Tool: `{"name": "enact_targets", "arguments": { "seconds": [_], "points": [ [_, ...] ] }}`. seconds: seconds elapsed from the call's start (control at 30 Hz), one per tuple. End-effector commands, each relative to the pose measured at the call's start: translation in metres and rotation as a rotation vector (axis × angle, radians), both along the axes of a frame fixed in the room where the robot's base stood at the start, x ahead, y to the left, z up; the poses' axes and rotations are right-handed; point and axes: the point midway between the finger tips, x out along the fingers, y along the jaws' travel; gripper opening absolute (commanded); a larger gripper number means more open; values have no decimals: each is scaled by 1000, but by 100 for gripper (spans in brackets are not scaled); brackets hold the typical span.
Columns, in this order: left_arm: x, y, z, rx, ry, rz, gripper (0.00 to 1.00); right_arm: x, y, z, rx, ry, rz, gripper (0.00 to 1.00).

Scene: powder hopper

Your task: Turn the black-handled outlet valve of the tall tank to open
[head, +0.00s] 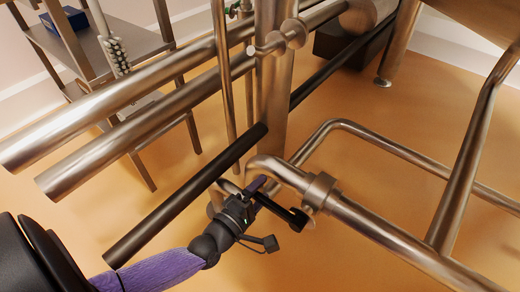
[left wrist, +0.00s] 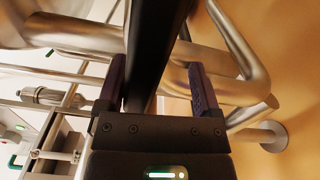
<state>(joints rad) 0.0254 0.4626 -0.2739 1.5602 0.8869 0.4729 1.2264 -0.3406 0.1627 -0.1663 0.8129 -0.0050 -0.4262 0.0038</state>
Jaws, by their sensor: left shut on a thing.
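The black valve handle (head: 285,212) is a short dark bar beside the bend of a steel outlet pipe (head: 375,222) in the head view. My left gripper (head: 257,186) reaches it from the lower left, with its purple fingers at the handle's left end. In the left wrist view, a dark bar, which I take for the handle (left wrist: 157,50), runs between the two fingers of my left gripper (left wrist: 160,88). The gripper is shut on it. The fingers partly hide the handle in the head view. I cannot clearly make out the tall tank's body. My right gripper is out of view.
A long black bar (head: 185,195) slants just above my left forearm. A shelf (head: 110,45) holds a blue box (head: 63,19).

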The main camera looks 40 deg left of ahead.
Motion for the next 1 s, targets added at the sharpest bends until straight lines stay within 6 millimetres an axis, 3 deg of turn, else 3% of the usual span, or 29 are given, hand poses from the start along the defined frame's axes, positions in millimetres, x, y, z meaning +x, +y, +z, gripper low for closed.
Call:
{"name": "enact_targets", "arguments": {
  "seconds": [0.5,0.57,0.7,0.9,1.0],
  "points": [
    [0,1,2,2,-3,2,68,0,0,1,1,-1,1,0],
    [-5,2,3,3,-3,2,68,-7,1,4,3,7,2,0],
    [-33,2,6,4,-1,1,68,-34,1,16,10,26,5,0],
    [-82,4,5,4,-1,1,68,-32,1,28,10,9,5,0],
    [-94,4,4,4,-4,1,68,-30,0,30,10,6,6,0]
  ]
}}
